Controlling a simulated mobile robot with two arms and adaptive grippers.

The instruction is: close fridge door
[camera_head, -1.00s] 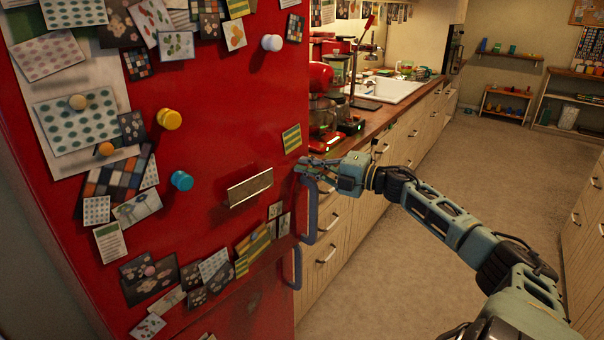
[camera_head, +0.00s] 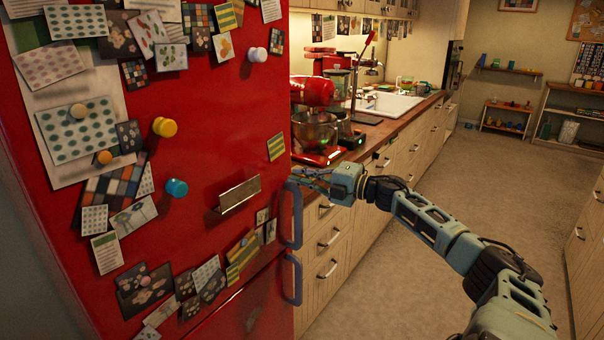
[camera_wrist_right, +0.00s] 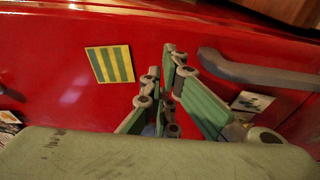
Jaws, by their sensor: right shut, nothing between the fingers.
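The red fridge door (camera_head: 225,120) fills the left of the head view, covered with papers and magnets. Its upper blue-grey handle (camera_head: 296,215) is on the door's right edge, and a lower handle (camera_head: 294,278) is below it. My right gripper (camera_head: 300,176) is shut and empty at the door's right edge, by the top of the upper handle. In the right wrist view the fingers (camera_wrist_right: 170,72) are over the red door face (camera_wrist_right: 60,75), beside the handle (camera_wrist_right: 255,72). I cannot tell whether they touch the door. My left gripper is not in view.
Beyond the door, a wooden counter (camera_head: 385,135) holds a red mixer (camera_head: 312,90) and a sink (camera_head: 390,103). Drawers (camera_head: 333,238) run below it, close to my right gripper. The floor (camera_head: 480,180) to the right is clear.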

